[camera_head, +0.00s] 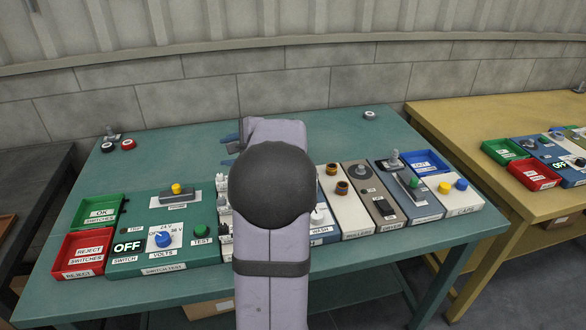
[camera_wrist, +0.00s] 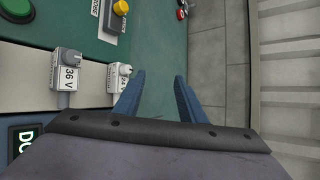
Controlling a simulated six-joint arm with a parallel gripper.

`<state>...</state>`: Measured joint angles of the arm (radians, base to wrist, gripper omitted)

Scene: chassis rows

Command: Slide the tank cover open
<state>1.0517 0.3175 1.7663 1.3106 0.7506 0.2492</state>
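I cannot pick out the tank cover with certainty; no label that I can read says tank. A white panel labelled WASH (camera_head: 320,229) is partly hidden behind my arm, and so is the middle of the row. My gripper (camera_wrist: 159,76) is open, with two blue fingers apart and nothing between them. In the wrist view it is over bare green table, beside a white switch block marked 24 (camera_wrist: 119,78). A similar block marked 36 V (camera_wrist: 67,72) stands farther left. In the head view the gripper (camera_head: 232,143) is near the table's back.
Green switch-test panel (camera_head: 130,219) and red reject tray (camera_head: 80,257) stand at left. Right of my arm are the roller panel (camera_head: 343,205), brown dryer panel (camera_head: 365,183), blue tray (camera_head: 427,162) and caps panel (camera_head: 462,208). The table's back strip (camera_head: 330,135) is mostly clear.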

